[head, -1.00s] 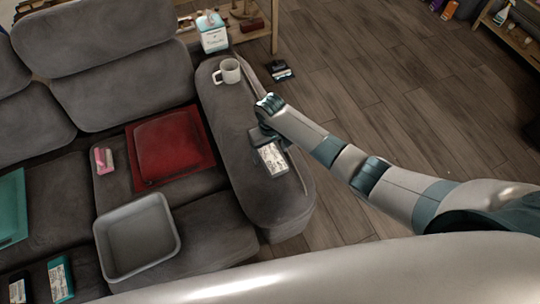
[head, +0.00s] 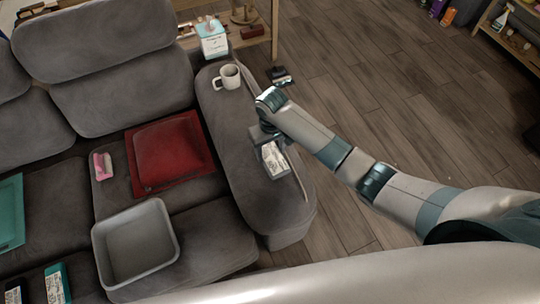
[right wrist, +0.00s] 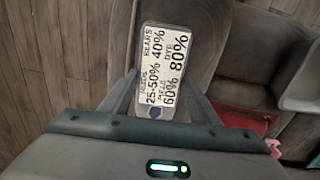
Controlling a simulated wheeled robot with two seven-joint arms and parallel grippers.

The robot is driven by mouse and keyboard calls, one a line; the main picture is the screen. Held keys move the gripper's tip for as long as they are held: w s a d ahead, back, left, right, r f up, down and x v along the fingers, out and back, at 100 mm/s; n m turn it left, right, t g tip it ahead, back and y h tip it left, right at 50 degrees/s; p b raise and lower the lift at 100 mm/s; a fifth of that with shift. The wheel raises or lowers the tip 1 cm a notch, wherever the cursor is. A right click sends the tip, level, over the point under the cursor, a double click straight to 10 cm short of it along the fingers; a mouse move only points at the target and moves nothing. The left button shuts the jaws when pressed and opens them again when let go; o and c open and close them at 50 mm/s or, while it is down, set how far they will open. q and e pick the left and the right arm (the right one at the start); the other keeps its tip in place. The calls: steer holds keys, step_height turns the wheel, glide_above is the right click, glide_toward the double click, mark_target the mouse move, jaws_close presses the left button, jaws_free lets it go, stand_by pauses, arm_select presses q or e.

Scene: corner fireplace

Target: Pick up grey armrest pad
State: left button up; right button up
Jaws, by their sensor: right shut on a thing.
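The grey pad with a white printed label (head: 273,161) is at the outer part of the sofa's grey armrest, at the end of my right arm. My right gripper (head: 265,138) is shut on it. In the right wrist view the label (right wrist: 163,68) faces the camera, and the gripper's fingers (right wrist: 155,100) stand on either side of it. I cannot tell whether the pad touches the armrest or is a little above it. My left gripper is not in view.
A white mug (head: 228,77) and a white box (head: 213,40) stand near the armrest's far end. A grey bin (head: 172,240), a red cushion (head: 172,152) and a pink item (head: 102,166) are on the seats.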

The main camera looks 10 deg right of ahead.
steer(key=s+d+r+b, duration=0.1)
steer(key=s+d+r, duration=0.5)
steer(key=s, duration=0.3)
steer(key=shift+d+r, duration=0.2)
steer(key=shift+d, duration=0.15)
steer(key=w+a+r, duration=0.2)
steer(key=w+r, duration=0.1)
steer(key=r, duration=0.9)
steer(key=s+d+r+m, duration=0.1)
steer(key=s+d+r, duration=0.1)
steer(key=r, duration=0.3)
steer(key=s+d+r+m, duration=0.1)
steer(key=s+d+r, duration=0.1)
steer(key=r, duration=0.3)
steer(key=shift+s+r+m+b, duration=0.15)
steer(key=shift+s+m+b, duration=0.25)
steer(key=shift+s+b, duration=0.1)
steer(key=shift+a, duration=0.15)
